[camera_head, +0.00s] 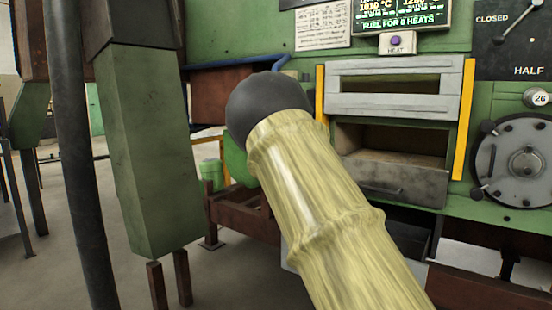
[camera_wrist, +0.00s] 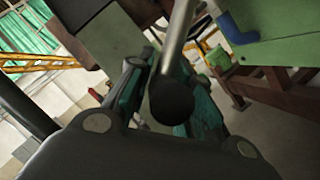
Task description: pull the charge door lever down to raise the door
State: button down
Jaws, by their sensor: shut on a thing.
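The lever shows in the wrist view as a pale metal rod (camera_wrist: 182,38) ending in a black ball knob (camera_wrist: 172,100). My gripper (camera_wrist: 168,88), with teal fingers, is shut on the lever, with the rod and knob between its fingers. In the head view my pale-sleeved arm with its dark round end hides the gripper and the lever. The furnace front there has a pale slatted door frame (camera_head: 390,104) between yellow side guides. I cannot tell which part is the moving door.
A dial marked CLOSED and HALF (camera_head: 515,35) is at upper right, its pointer slanting up right. A round hatch (camera_head: 520,160) is below it. A green column (camera_head: 145,150) and dark pole (camera_head: 75,150) stand at left. Grey floor (camera_head: 240,275) is clear between.

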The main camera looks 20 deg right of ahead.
jog(key=shift+d+f, duration=0.15)
jog(key=shift+f, duration=0.3)
jog(key=c, duration=1.3)
grip_release()
jog(key=shift+d, duration=0.1)
jog(key=shift+f, duration=0.1)
jog(key=shift+r, duration=0.2)
jog(key=v, duration=1.2)
jog(key=shift+f, duration=0.15)
